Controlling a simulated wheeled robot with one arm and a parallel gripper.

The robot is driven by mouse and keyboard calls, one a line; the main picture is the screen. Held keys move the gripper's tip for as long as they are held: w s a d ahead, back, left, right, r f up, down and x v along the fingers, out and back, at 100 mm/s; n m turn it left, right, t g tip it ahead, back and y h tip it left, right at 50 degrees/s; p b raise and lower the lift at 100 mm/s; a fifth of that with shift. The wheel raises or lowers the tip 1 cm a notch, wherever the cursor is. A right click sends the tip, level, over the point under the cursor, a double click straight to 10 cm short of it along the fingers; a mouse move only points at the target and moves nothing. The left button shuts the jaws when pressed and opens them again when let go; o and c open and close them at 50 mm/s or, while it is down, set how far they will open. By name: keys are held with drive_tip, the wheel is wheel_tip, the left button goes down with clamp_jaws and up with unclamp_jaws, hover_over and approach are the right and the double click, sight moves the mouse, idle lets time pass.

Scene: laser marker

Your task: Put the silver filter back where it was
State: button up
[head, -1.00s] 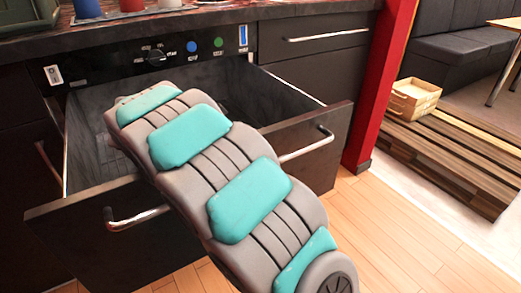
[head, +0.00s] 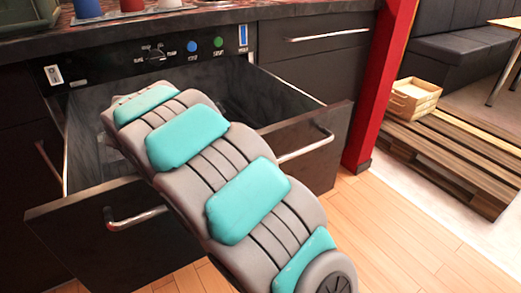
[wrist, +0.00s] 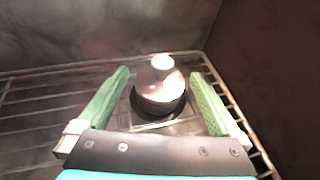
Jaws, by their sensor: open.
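The silver filter (wrist: 160,85), a shiny round piece with a knob on top and a ridged lower part, stands upright in the wrist view. It sits at a dark round spot on a wire rack inside the open drawer (head: 95,130). My gripper (wrist: 160,90) is open, with one green finger on each side of the filter and a visible gap to both. In the head view my arm reaches down into the drawer and hides the gripper and the filter.
The wire rack (wrist: 40,110) has bare bars to the left. Drawer walls rise behind and to the right. The drawer front with its handle (head: 305,147) stands out over the floor. A control panel (head: 160,55) with knob and buttons lies above. A wooden crate (head: 413,97) rests on a pallet at right.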

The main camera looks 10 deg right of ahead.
drive_tip(key=v, duration=0.7)
idle(1.0)
